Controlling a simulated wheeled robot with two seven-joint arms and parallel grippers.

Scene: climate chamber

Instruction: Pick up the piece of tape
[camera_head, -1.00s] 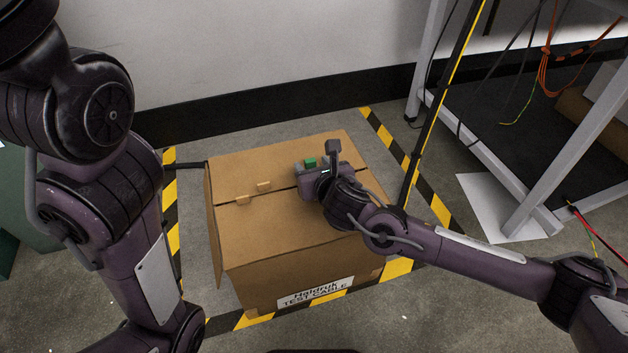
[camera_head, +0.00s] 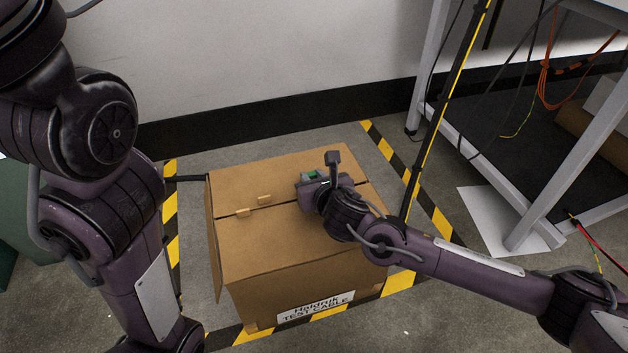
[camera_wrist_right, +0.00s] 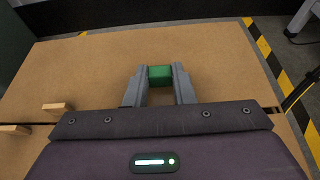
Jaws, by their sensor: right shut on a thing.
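A small green block-like piece (camera_wrist_right: 160,75), probably the piece of tape, is between the two grey fingers of my right gripper (camera_wrist_right: 160,84) in the right wrist view. The fingers touch its sides and are shut on it. In the head view the green piece (camera_head: 311,176) shows just beyond the right gripper (camera_head: 312,181), over the top of a cardboard box (camera_head: 255,227). I cannot tell whether the piece touches the box. My left arm fills the left of the head view, but its gripper is out of view.
Two small tan tabs (camera_head: 264,200) stand along the seam of the box top. Yellow-black floor tape (camera_head: 398,284) surrounds the box. A metal rack (camera_head: 548,170) with hanging cables stands at the right. A black-and-yellow pole (camera_head: 440,120) is behind my right arm.

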